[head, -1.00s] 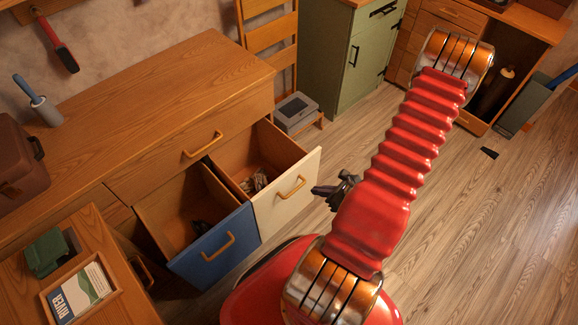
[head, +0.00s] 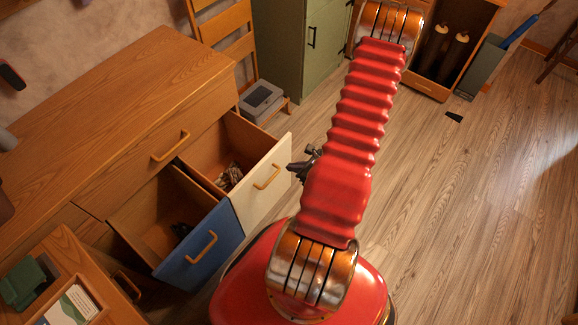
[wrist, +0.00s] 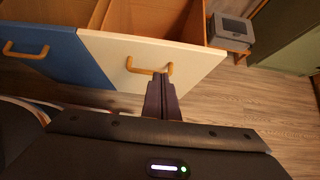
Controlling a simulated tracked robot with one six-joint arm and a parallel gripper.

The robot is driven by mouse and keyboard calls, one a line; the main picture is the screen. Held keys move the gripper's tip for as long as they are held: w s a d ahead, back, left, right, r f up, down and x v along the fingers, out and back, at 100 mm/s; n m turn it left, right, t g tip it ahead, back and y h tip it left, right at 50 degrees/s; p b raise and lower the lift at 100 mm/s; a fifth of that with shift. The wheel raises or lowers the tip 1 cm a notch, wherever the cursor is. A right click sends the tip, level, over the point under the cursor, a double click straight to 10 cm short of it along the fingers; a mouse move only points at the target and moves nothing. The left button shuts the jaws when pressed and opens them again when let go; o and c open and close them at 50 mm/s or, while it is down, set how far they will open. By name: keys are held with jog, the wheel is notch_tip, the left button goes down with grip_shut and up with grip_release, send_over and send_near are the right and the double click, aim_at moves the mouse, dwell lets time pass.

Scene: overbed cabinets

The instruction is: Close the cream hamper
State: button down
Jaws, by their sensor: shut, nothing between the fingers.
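The cream hamper (head: 265,183) is pulled out of the wooden cabinet, its inside and some contents showing from above. Its cream front with a wooden handle also fills the middle of the wrist view (wrist: 195,62). My gripper (head: 292,170) is just in front of the cream front, partly hidden by my red arm in the head view. In the wrist view my gripper (wrist: 161,78) is shut and empty, its tips at the right end of the handle. I cannot tell whether they touch the front.
A blue hamper (head: 205,248) stands open directly left of the cream one. A grey box (head: 261,100) on a low wooden stand is behind, near a green cabinet (head: 305,50). The wooden floor (head: 440,220) to the right is mostly clear.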

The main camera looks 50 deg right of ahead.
aim_at(266, 162)
jog(key=x, duration=0.3)
jog(key=w+r+x, duration=0.1)
jog(key=x, duration=0.6)
jog(key=shift+w, duration=1)
